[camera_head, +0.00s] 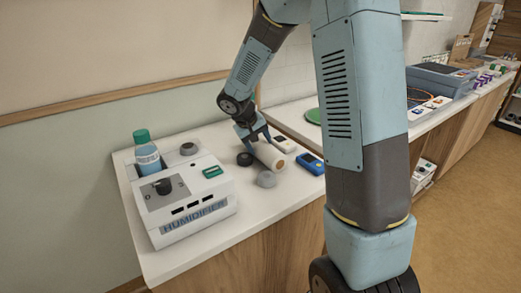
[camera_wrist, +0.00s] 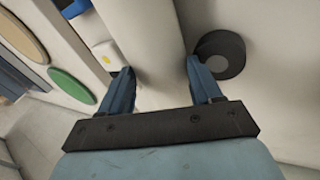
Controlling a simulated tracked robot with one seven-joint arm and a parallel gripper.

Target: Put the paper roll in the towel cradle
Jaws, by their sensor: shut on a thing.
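The paper roll (camera_head: 270,156) is a pale cylinder with a tan end, lying on its side at the white counter. It also shows between the fingers in the wrist view (camera_wrist: 146,35). My gripper (camera_head: 255,138) comes down from above and is shut on the roll, one finger on each side; the fingers also show in the wrist view (camera_wrist: 160,88). I cannot tell whether the roll touches the counter or hangs just above it. I cannot make out a towel cradle for certain in either view.
A white humidifier (camera_head: 190,205) with a blue bottle (camera_head: 146,152) stands left. A black round piece (camera_head: 245,159) and a grey dome (camera_head: 266,180) sit close to the roll. A blue device (camera_head: 310,163) and a white one (camera_head: 283,144) lie right of it. A green disc (camera_head: 313,116) lies behind.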

